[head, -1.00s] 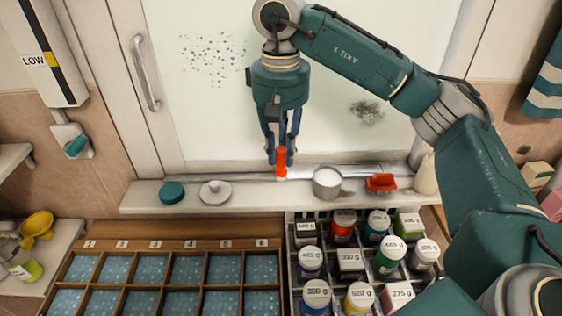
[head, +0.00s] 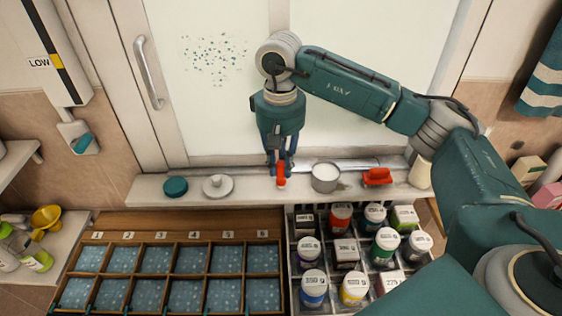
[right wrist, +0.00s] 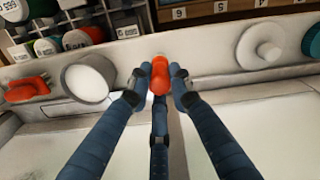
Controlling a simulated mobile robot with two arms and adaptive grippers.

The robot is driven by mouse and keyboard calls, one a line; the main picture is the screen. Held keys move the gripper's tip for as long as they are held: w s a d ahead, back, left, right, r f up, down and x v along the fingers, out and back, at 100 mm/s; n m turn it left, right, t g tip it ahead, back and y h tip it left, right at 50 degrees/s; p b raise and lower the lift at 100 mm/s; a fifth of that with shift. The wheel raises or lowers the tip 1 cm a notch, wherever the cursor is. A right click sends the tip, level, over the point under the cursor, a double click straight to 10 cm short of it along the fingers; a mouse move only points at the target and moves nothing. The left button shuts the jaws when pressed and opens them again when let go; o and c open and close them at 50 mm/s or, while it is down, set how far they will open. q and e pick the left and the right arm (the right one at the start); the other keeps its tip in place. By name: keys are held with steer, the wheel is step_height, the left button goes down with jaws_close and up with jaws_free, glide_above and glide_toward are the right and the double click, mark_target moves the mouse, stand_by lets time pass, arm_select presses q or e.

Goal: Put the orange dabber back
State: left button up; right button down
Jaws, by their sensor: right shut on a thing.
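The orange dabber (head: 281,174) stands upright at the white ledge (head: 252,190), between the teal lid and white knobbed lid on the left and the white cup on the right. My right gripper (head: 279,170) points down from above and is shut on it. In the right wrist view the dabber (right wrist: 159,76) sits between the fingertips (right wrist: 160,84). Whether its base touches the ledge I cannot tell. My left gripper is not in view.
On the ledge are a teal lid (head: 175,187), a white knobbed lid (head: 217,187), a white cup (head: 325,177) and a red-orange clip-like item (head: 377,177). Below are a numbered compartment tray (head: 184,258) and a crate of labelled bottles (head: 292,262). A window stands behind.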

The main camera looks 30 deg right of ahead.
steer(key=c, duration=1.6)
jaws_free()
steer(key=shift+f, duration=0.1)
steer(key=shift+r, duration=0.45)
step_height(320, 180, up, 5)
steer(key=shift+w+f+b, duration=0.1)
steer(key=shift+b, duration=0.85)
step_height(320, 180, up, 7)
steer(key=shift+f, duration=0.2)
